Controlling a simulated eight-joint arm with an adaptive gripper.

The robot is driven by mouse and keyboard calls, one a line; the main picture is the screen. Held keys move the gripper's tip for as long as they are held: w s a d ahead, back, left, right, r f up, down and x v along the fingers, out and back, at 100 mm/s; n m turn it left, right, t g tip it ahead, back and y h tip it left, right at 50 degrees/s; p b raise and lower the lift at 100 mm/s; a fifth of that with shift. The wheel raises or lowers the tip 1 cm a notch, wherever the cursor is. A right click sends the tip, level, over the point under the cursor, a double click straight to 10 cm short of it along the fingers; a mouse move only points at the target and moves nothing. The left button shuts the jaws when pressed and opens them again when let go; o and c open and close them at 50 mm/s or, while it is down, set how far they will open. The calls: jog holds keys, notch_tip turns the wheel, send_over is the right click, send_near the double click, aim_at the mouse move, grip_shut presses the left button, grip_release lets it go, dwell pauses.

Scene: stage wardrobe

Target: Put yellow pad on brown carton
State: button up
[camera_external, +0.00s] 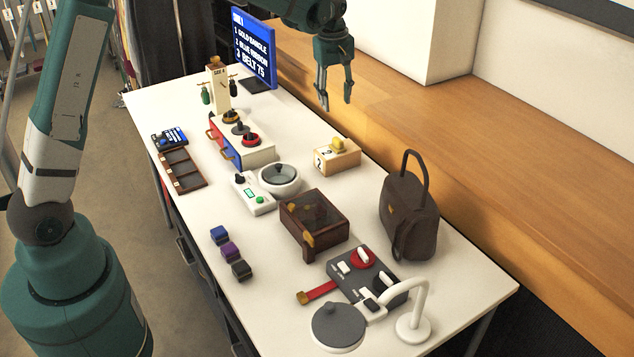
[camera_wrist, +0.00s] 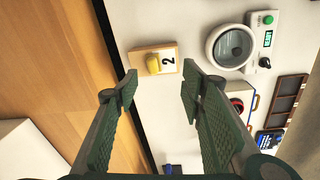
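A small yellow piece (camera_external: 339,144), which looks like the yellow pad, sits on top of a light-brown box marked "2" (camera_external: 338,161), right of the table's middle. In the wrist view the yellow piece (camera_wrist: 153,64) and the box (camera_wrist: 169,53) lie just beyond my fingertips. My gripper (camera_external: 336,98) is open and empty, high above the table's far right edge; its two fingers also show in the wrist view (camera_wrist: 159,82). A dark brown wooden box with a glass-like lid (camera_external: 314,218) stands nearer the camera. I cannot tell which box is the brown carton.
A brown handbag (camera_external: 408,215) stands tall at the right edge, and a white lamp (camera_external: 413,325) at the near end. A scale with a round dish (camera_external: 279,180), a drawer unit (camera_external: 240,152) and a screen (camera_external: 254,47) stand left and behind. Table around the marked box is clear.

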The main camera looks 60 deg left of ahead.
jog(key=s+d+r+m+t, duration=0.1)
jog(key=s+d+r+m, duration=0.3)
jog(key=s, duration=0.4)
jog(key=s+d+r+m+t, duration=0.1)
jog(key=s+d+r, duration=0.4)
jog(key=s+r, duration=0.25)
jog(key=s+d+r+m+t, duration=0.1)
jog(key=s+d+r+m, duration=0.3)
jog(key=s, duration=0.4)
jog(key=s+d+f+m+t, duration=0.1)
jog(key=s+d+m, duration=0.2)
jog(key=s, duration=0.8)
jog(key=s+d+f+m+t, duration=0.2)
jog(key=s+d+m, duration=0.1)
jog(key=s, duration=0.8)
jog(key=shift+s+d+m, duration=0.2)
jog(key=shift+d+m, duration=0.2)
jog(key=shift+d, duration=0.1)
jog(key=shift+f, duration=0.1)
jog(key=shift+f+b, duration=0.4)
jog(key=shift+b, duration=0.1)
